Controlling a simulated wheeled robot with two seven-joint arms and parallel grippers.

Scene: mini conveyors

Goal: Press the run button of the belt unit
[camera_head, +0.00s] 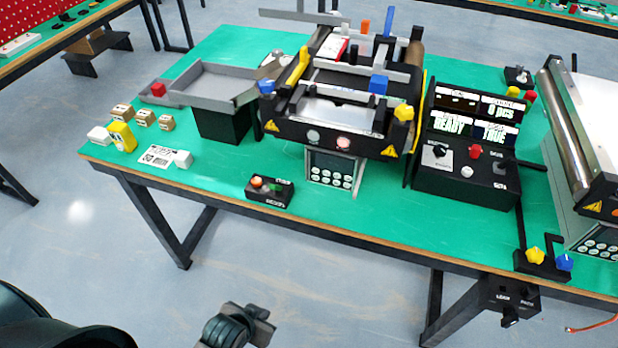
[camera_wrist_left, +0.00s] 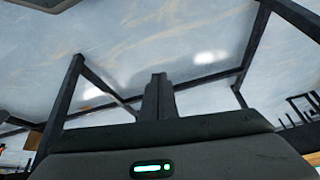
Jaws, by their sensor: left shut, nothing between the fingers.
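The belt unit (camera_head: 345,125) stands on the green table, with a pale round button (camera_head: 313,136) and a pinkish one (camera_head: 343,143) on its front. Below them is a grey keypad panel (camera_head: 331,172). A small black box (camera_head: 270,199) in front of the unit carries an orange button (camera_head: 256,182) and a green one (camera_head: 275,188). I cannot read which button is marked run. My left gripper (camera_head: 250,318) is shut and empty, over the floor in front of the table, apart from every button. Its closed fingers show in the left wrist view (camera_wrist_left: 158,90). My right gripper is out of view.
A black control console (camera_head: 466,187) with a red button, knob and lit displays stands right of the unit. A grey tray (camera_head: 222,85), small boxes (camera_head: 144,117) and a yellow block (camera_head: 122,137) are at left. The table's front edge (camera_head: 220,200) lies between my gripper and the unit.

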